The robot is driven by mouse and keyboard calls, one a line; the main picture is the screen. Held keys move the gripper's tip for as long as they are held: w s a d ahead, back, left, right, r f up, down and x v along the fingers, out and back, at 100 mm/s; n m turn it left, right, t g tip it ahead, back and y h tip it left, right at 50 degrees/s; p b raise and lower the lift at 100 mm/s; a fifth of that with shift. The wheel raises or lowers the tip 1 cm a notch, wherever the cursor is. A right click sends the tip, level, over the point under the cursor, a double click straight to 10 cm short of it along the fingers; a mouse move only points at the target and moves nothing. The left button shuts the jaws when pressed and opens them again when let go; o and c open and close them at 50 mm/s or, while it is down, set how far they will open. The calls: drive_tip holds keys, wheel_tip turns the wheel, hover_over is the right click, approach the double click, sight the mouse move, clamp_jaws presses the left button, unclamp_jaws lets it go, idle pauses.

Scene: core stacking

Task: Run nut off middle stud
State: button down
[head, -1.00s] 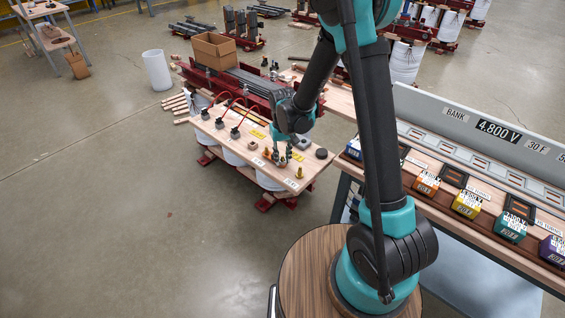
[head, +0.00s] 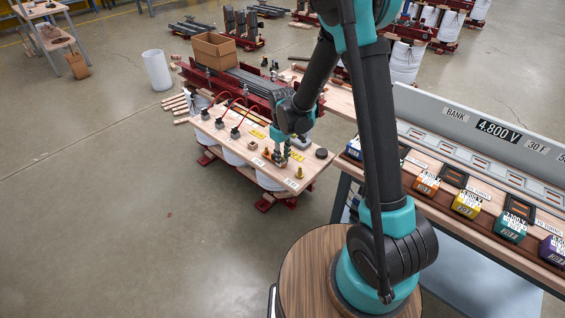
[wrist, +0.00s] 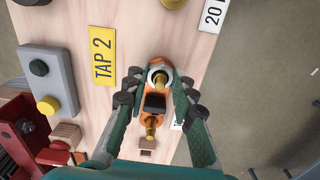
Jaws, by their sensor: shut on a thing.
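My gripper (wrist: 158,83) points down over the near end of a wooden board and is shut on a nut (wrist: 159,74). In the wrist view the nut shows as a pale ring with a dark centre, on an orange piece between the green fingers. The fingers hide part of it, and I cannot tell how far it sits along its stud. A brass stud (wrist: 150,132) stands just below, beyond a black block. In the head view my gripper (head: 281,158) hides the nut. Another brass stud (head: 299,173) stands to its right.
The wooden board (head: 238,157) carries a yellow TAP 2 label (wrist: 103,55) and a grey box with buttons (wrist: 47,80). A dark round piece (head: 321,153) lies at the board's right. A bench with coloured blocks (head: 466,203) stands farther right. Open floor lies left.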

drive_tip(key=n, duration=0.3)
drive_tip(key=shift+n, duration=0.4)
drive_tip(key=n, duration=0.3)
drive_tip(key=shift+n, duration=0.8)
drive_tip(key=n, duration=0.4)
drive_tip(key=shift+n, duration=0.3)
drive_tip(key=n, duration=0.4)
drive_tip(key=shift+n, duration=0.3)
